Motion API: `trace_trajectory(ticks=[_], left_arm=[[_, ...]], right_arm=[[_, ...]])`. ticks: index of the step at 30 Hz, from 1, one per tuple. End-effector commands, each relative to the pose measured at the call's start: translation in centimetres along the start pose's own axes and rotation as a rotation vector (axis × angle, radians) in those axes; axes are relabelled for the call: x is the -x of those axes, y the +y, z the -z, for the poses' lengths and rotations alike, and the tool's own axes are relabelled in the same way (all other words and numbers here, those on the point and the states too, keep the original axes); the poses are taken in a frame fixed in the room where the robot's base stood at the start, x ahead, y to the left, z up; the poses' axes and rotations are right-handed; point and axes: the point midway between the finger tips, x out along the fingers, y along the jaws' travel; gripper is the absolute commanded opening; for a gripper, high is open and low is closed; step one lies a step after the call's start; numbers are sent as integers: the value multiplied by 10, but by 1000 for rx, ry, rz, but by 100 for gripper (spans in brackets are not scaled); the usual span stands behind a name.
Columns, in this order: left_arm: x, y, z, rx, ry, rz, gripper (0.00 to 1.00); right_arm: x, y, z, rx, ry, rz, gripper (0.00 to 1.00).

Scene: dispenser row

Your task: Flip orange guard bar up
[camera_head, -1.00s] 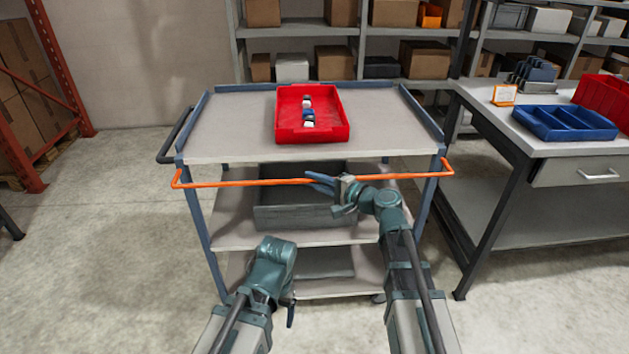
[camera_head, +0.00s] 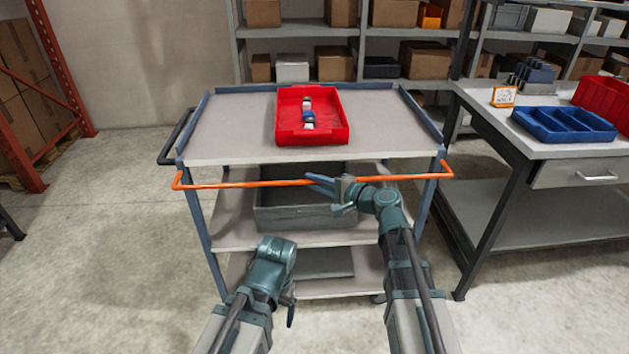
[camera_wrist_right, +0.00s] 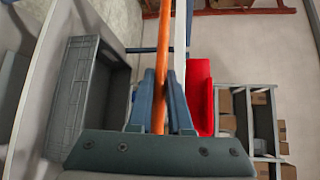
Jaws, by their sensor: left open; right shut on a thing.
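The orange guard bar (camera_head: 250,184) runs across the front of the grey cart, below its top shelf (camera_head: 225,140). Its bent ends meet the cart's front posts at left and right. My right gripper (camera_head: 325,183) is at the bar, right of its middle. In the right wrist view the bar (camera_wrist_right: 163,60) passes between the two blue fingers (camera_wrist_right: 161,105), which are shut on it. My left gripper (camera_head: 290,308) is low in front of the cart, apart from the bar and empty; its fingers are partly hidden by its wrist.
A red bin (camera_head: 342,125) with small items stands on the cart's top. A grey crate (camera_head: 290,215) is on the middle shelf. A workbench (camera_head: 470,100) with a blue divided tray (camera_head: 565,125) stands at the right. Open floor lies to the left.

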Motion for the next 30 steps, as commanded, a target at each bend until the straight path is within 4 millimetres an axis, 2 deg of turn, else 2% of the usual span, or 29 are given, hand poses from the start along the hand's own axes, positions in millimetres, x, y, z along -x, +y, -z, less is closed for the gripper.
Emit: trace_trajectory(ticks=[8, 18, 30], left_arm=[[34, -3, -2, 0, 0, 0, 81], [101, -10, -6, 0, 0, 0, 81], [158, -15, -9, 1, 0, 0, 81]], right_arm=[[2, -18, -1, -81, 0, -79, 0], [-1, -44, 2, -302, 0, -298, 0], [-11, -67, 13, -571, 1, -567, 0]])
